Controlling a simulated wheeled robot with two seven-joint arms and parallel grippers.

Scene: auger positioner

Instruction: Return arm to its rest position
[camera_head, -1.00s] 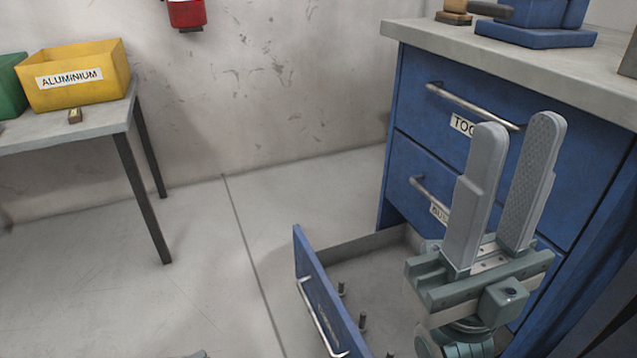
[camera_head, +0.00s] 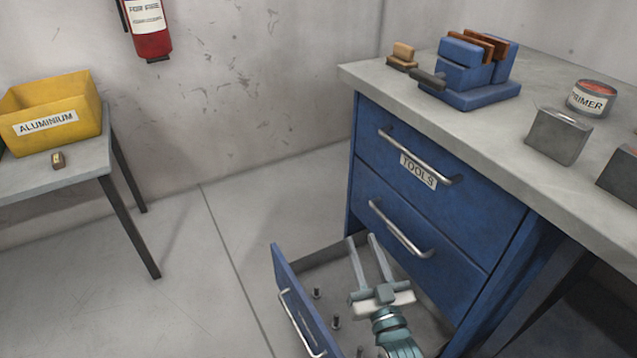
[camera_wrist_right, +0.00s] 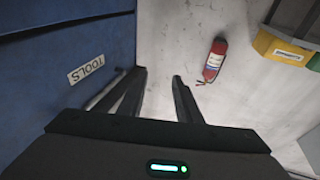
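My right gripper (camera_head: 362,262) is low in front of the blue workbench drawers, above the open bottom drawer (camera_head: 292,290). Its two grey fingers point up and away and stand apart, with nothing between them. In the right wrist view the open fingers (camera_wrist_right: 160,92) also show, the left one close to the drawer front with the TOOLS label (camera_wrist_right: 87,69). Whether a finger touches the cabinet cannot be told. My left gripper is not in view.
The bench top (camera_head: 400,86) carries a blue vise (camera_head: 470,75), a PRIMER can (camera_head: 592,98) and a metal box (camera_head: 558,135). Short pegs stand in the open drawer. A table with a yellow ALUMINIUM bin (camera_head: 50,115) is at left. Floor between is clear.

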